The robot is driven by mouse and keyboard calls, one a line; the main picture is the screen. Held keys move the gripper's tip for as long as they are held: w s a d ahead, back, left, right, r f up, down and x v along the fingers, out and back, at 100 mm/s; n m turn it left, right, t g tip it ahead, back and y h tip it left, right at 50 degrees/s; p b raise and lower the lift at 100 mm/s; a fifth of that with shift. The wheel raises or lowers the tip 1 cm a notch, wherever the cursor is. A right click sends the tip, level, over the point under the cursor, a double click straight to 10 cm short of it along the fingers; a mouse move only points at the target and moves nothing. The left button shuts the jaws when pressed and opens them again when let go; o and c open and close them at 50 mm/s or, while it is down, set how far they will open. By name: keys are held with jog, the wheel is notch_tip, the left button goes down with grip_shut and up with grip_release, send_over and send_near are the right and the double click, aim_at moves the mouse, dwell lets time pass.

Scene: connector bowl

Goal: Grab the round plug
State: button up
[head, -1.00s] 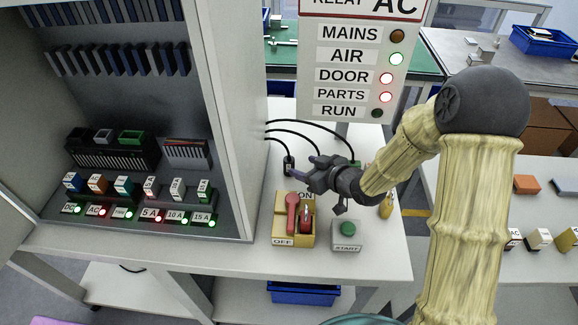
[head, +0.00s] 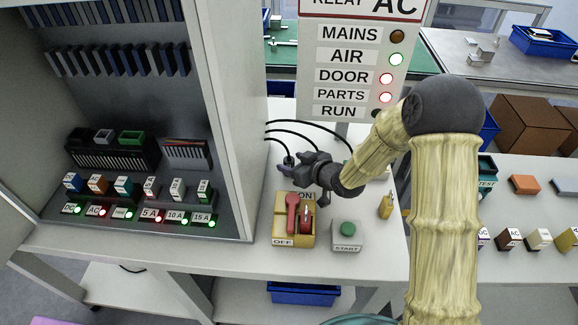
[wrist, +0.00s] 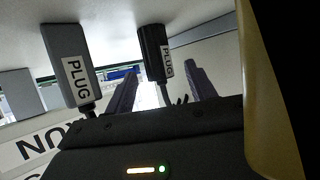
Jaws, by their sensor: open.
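The round plug (wrist: 153,52) is a dark, ribbed cylinder with a white PLUG label in the wrist view. It appears between the two purple fingers of my gripper (wrist: 160,85). The fingers are open, and I cannot tell whether either touches it. A grey square-sided plug (wrist: 70,62), also labelled PLUG, is to the left, outside the fingers. In the head view my gripper (head: 287,165) is at the cable ends beside the cabinet and mostly hides the plugs there.
Black cables (head: 300,123) come out of the cabinet's side wall (head: 236,130) just left of my gripper. A red-handled ON/OFF switch (head: 293,218) and a green START button (head: 347,230) stand in front. The sign panel (head: 357,70) rises behind.

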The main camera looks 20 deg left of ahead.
jog(key=shift+c, duration=0.2)
jog(key=c, duration=1)
notch_tip(320, 180, up, 10)
jog(key=shift+p, duration=0.6)
